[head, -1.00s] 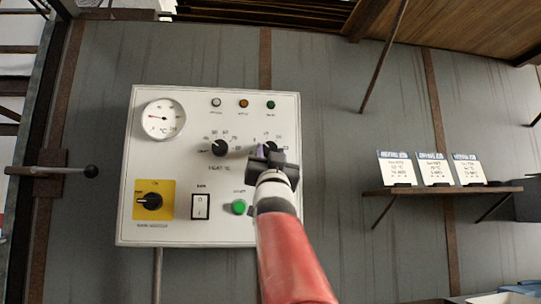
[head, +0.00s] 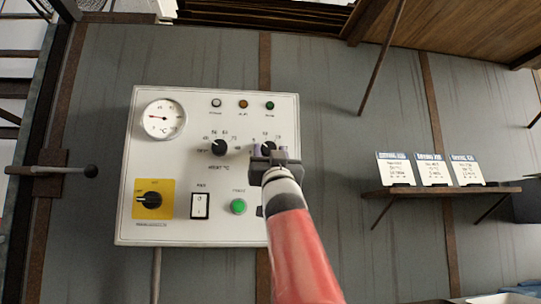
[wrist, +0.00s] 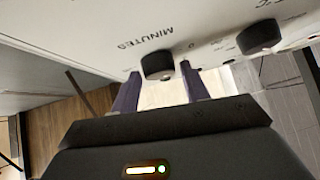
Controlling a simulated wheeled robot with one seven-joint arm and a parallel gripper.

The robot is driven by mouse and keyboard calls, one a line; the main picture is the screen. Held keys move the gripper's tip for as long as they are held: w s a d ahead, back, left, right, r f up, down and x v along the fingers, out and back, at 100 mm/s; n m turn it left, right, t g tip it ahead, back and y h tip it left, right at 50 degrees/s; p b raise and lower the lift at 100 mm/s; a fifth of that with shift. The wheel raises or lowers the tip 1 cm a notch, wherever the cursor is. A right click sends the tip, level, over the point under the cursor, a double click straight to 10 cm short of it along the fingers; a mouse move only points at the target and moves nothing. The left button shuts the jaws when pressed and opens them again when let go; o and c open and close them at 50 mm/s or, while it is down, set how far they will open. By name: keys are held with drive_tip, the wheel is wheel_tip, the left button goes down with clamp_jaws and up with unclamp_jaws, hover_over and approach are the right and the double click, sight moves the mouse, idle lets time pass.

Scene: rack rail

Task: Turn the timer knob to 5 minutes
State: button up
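The timer knob (head: 268,147) is a black round knob at the upper right of the white control panel (head: 150,105), partly behind my gripper (head: 270,152) in the head view. In the wrist view the timer knob (wrist: 157,65) sits beside the word MINUTES. My gripper (wrist: 160,72) is open, with one purple finger toward each side of the knob. The fingertips are close to it, and a gap shows on the right side; contact on the left is unclear. The knob's setting is too small to read.
The heat knob (head: 219,148) is left of the timer knob. A yellow-plated switch (head: 152,200), a white rocker switch (head: 200,206) and a green button (head: 238,206) lie lower on the panel. A shelf (head: 440,190) with three cards is at the right.

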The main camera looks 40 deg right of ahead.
drive_tip(key=shift+o, duration=1.1)
drive_tip(key=b+v, duration=0.4)
drive_tip(key=v, duration=0.4)
